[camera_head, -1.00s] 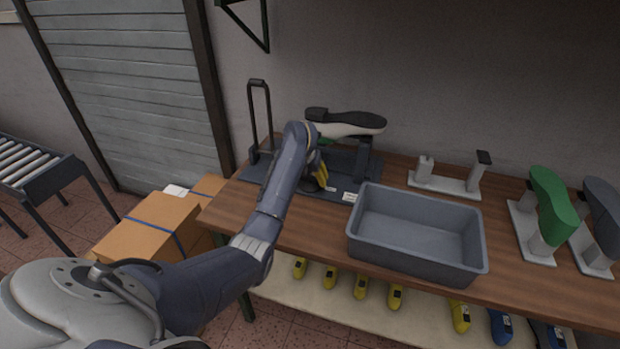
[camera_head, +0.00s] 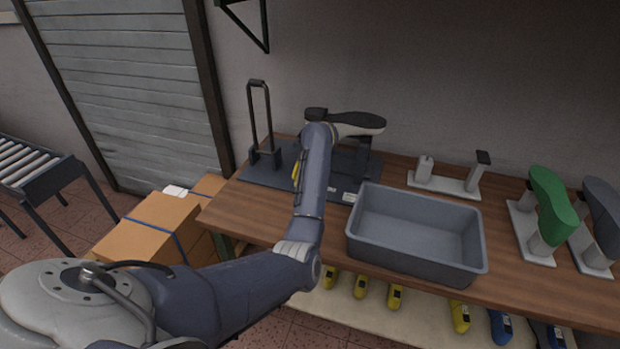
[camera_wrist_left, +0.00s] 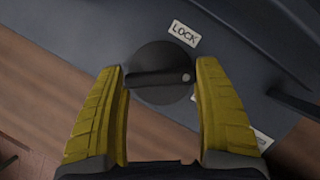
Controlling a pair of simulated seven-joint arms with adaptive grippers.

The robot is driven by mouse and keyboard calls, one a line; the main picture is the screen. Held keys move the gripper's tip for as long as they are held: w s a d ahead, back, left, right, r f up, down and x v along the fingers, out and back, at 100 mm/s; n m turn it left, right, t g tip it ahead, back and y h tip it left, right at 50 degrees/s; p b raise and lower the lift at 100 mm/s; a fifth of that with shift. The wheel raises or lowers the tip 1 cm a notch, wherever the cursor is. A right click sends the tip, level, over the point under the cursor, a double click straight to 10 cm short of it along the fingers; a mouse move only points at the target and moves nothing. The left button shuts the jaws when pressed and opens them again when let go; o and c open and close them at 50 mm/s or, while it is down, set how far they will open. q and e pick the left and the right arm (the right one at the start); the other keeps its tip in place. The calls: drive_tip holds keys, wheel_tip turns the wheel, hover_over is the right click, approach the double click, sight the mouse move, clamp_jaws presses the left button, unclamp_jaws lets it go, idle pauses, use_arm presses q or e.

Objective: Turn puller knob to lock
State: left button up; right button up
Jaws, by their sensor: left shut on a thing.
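The puller (camera_head: 265,176) is a dark base plate with a tall handle, on the left end of the table. Its round dark knob (camera_wrist_left: 160,92) shows in the left wrist view, with a raised grip bar and a pale dot at the bar's right end. A white LOCK label (camera_wrist_left: 184,33) lies just above and right of the knob; the dot does not point straight at it. My left gripper (camera_wrist_left: 160,66) has its yellow fingers shut on the knob's grip bar, one at each end. In the head view my arm hides the knob and most of the gripper (camera_head: 296,172).
A shoe (camera_head: 346,121) lies sole up on the puller's rear stand. A grey bin (camera_head: 420,268) stands close on the right. An empty grey stand (camera_head: 447,184) is behind it. A green last (camera_head: 553,205) is at far right.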

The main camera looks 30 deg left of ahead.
use_arm(q)
drive_tip(key=n, duration=0.2)
drive_tip(key=n+g, duration=0.2)
drive_tip(key=n, duration=0.1)
drive_tip(key=shift+d+f+n+y, duration=0.25)
drive_tip(key=shift+d+n+y, duration=0.05)
drive_tip(key=shift+y, duration=0.1)
drive_tip(key=n+g, duration=0.2)
drive_tip(key=n, duration=0.3)
drive_tip(key=shift+n, duration=0.3)
drive_tip(key=o, duration=0.9)
drive_tip(key=shift+c, duration=0.2)
drive_tip(key=o, duration=0.4)
drive_tip(key=shift+w+a, duration=0.1)
drive_tip(key=shift+w, duration=0.05)
drive_tip(key=shift+o, duration=0.2)
drive_tip(key=shift+r, duration=0.15)
drive_tip(key=shift+a, duration=0.1)
